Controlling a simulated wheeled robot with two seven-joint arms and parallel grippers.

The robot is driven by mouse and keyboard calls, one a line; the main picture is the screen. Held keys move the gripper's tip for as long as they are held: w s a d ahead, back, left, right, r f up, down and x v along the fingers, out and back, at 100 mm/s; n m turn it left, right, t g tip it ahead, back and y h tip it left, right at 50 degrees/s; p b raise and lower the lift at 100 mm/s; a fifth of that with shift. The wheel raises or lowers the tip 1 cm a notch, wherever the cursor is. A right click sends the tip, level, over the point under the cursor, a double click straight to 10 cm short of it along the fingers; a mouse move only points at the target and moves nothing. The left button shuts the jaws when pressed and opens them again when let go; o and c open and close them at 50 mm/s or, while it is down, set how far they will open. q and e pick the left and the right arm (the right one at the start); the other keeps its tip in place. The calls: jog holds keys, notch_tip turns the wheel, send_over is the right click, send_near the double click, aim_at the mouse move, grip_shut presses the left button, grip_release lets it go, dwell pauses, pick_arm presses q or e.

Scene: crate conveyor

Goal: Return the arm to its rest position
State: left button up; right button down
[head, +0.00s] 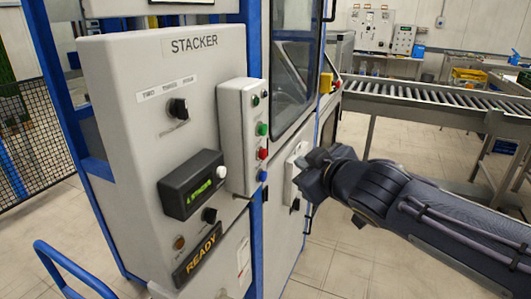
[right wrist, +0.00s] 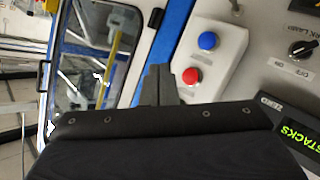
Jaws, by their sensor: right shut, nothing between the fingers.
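My right arm comes in from the right in the head view. Its dark right gripper (head: 303,174) is shut and empty, in front of the grey stacker cabinet's right side. In the right wrist view the closed fingers (right wrist: 157,78) lie close to the red button (right wrist: 192,76) in the picture; whether they touch anything cannot be told. The blue button (right wrist: 208,41) shows beyond the red one. In the head view the small button box (head: 233,145) carries green, red and blue buttons, left of the gripper and clear of it. My left gripper is out of view.
The STACKER panel (head: 133,95) has knobs, a lit green display (head: 200,188) and a READY plate (head: 198,255). A blue-framed glass door (head: 294,60) stands behind. A roller conveyor (head: 430,97) runs at the right. A blue rail (head: 70,265) is at lower left. Open floor lies below my arm.

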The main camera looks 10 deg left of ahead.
dwell(0.4)
jog(key=s+d+f+m+g+h, duration=0.2)
jog(key=s+d+f+m+h, duration=0.15)
jog(key=s+d+f, duration=0.4)
jog(key=s+d+f+m+g+h, duration=0.15)
jog(key=s+d+f+m, duration=0.3)
jog(key=d, duration=0.65)
jog(key=s+f+m+g+y, duration=0.1)
jog(key=s+f, duration=0.3)
jog(key=s, duration=0.4)
jog(key=s+f+m+g, duration=0.2)
jog(key=s+f+m, duration=0.2)
jog(key=s, duration=0.4)
jog(key=shift+s+d+f+g+y, duration=0.25)
jog(key=shift+f+g+y, duration=0.15)
jog(key=shift+f, duration=0.15)
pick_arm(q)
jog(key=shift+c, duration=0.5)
